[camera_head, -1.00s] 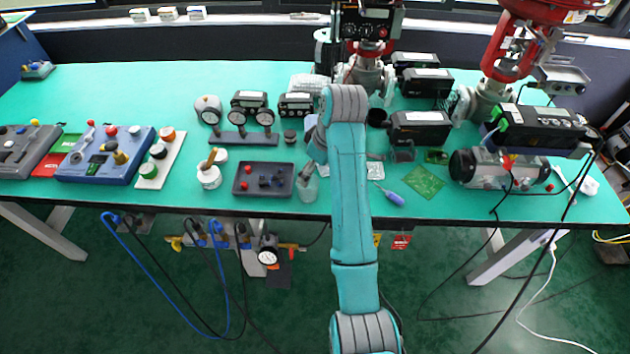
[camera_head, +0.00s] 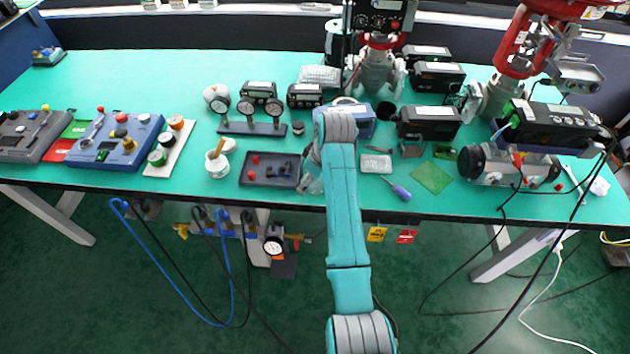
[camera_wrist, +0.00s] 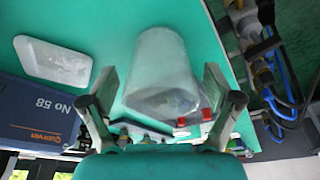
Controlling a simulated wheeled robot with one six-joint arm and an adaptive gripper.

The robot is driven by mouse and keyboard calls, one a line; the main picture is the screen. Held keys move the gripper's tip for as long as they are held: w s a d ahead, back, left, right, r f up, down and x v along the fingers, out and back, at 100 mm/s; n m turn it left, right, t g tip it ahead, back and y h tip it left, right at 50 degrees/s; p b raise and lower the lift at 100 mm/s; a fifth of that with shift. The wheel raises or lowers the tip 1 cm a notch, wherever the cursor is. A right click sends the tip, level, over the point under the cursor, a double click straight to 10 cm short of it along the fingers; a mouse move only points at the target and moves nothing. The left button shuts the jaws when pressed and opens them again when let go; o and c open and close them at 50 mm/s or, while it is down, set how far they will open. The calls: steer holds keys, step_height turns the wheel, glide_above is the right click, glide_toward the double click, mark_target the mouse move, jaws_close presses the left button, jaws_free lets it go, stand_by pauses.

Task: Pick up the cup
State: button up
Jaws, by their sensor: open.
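A translucent whitish cup (camera_wrist: 160,65) fills the middle of the wrist view, between the two fingers of my gripper (camera_wrist: 160,88). The fingers stand apart on either side of it, with visible gaps, and do not appear to grip it. In the head view the cup (camera_head: 311,186) is a small clear shape at the table's front part, right of the dark tray. My gripper (camera_head: 312,172) comes down over it and partly hides it. I cannot tell from these views whether the cup's base rests fully on the table.
A dark tray (camera_head: 246,181) with small parts stands close to the left. A blue box (camera_wrist: 45,105) and a pale flat dish (camera_wrist: 60,62) lie nearby. A purple-handled screwdriver (camera_head: 400,192) and green board (camera_head: 432,177) lie to the right. The table's front edge is close.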

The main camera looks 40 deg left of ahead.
steer(key=c, duration=1.1)
steer(key=shift+c, duration=0.2)
